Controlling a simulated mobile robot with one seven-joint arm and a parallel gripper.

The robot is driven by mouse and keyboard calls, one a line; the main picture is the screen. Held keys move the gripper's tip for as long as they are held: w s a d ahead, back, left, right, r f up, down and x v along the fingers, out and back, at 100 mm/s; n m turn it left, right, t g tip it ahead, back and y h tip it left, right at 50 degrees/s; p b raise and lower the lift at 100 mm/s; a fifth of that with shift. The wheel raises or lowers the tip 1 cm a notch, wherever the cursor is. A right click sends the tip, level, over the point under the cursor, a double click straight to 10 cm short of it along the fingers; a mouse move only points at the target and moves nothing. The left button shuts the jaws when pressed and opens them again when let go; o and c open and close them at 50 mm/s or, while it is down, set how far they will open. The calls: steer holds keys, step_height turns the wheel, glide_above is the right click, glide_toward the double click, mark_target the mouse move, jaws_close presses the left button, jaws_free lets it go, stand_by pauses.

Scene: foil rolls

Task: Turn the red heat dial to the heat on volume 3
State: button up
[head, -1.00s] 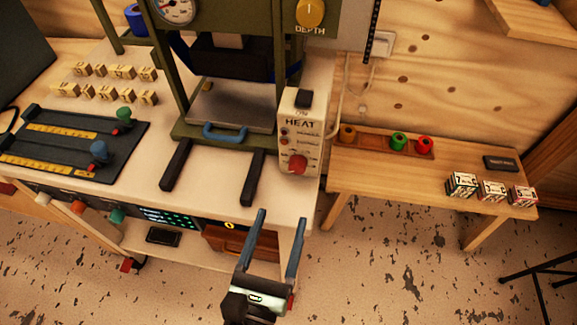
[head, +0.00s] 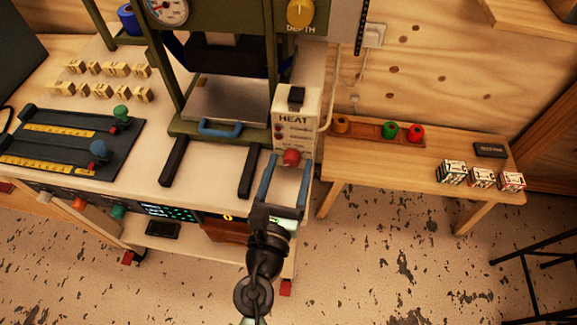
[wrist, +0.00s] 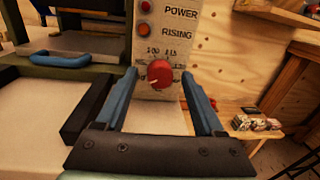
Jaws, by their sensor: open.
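The red heat dial (head: 291,157) is on the lower front of the cream HEAT box (head: 294,105), at the right end of the workbench. In the wrist view the dial (wrist: 160,73) has a pale pointer mark toward its lower left, and the small numbers around it are too blurred to read fully. My gripper (head: 286,158) is open, its two blue fingers pointing at the box. In the wrist view the fingers (wrist: 160,78) appear on either side of the dial, with nothing between them held. I cannot tell whether the fingertips reach the dial.
A green press frame (head: 222,131) with a blue handle (head: 220,128) stands left of the box. Two black rails (head: 251,172) jut forward on the bench. A lower wooden table (head: 400,165) with foil rolls (head: 389,131) and small boxes (head: 482,177) stands at right.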

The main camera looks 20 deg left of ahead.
jaws_close()
steer(key=shift+m, duration=0.3)
